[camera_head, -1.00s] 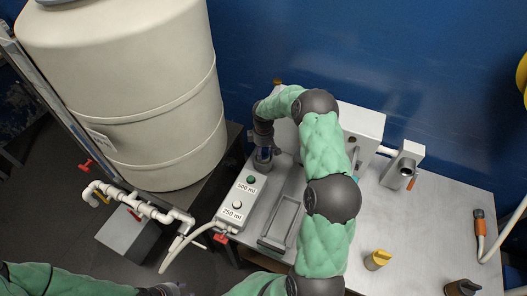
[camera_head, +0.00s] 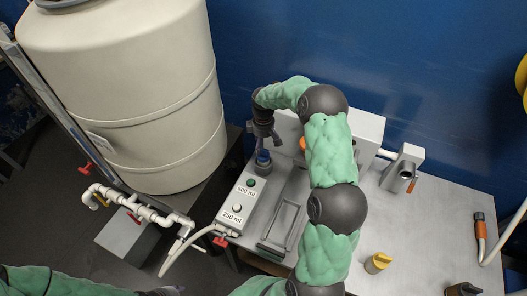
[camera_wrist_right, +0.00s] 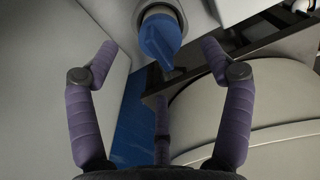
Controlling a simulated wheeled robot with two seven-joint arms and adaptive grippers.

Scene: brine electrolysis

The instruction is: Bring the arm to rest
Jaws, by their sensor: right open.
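My right arm reaches up and over the table from the bottom of the head view. My right gripper (camera_head: 266,138) points down just above a blue knob (camera_head: 263,157) at the far end of the push-button box. In the right wrist view my right gripper (camera_wrist_right: 158,50) is open and empty, its two purple fingers spread wide. The blue knob (camera_wrist_right: 160,38) shows beyond the fingertips and between them, apart from both. Of my left arm only the green sleeve and a dark end part show at the bottom left; its jaws cannot be made out.
The button box (camera_head: 238,207) carries green and white buttons labelled 500 ml and 250 ml. A tray (camera_head: 283,226) lies beside it. A big cream tank (camera_head: 150,110) stands left. A yellow-capped container (camera_head: 377,262) and an orange-ended hose (camera_head: 480,228) are on the right.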

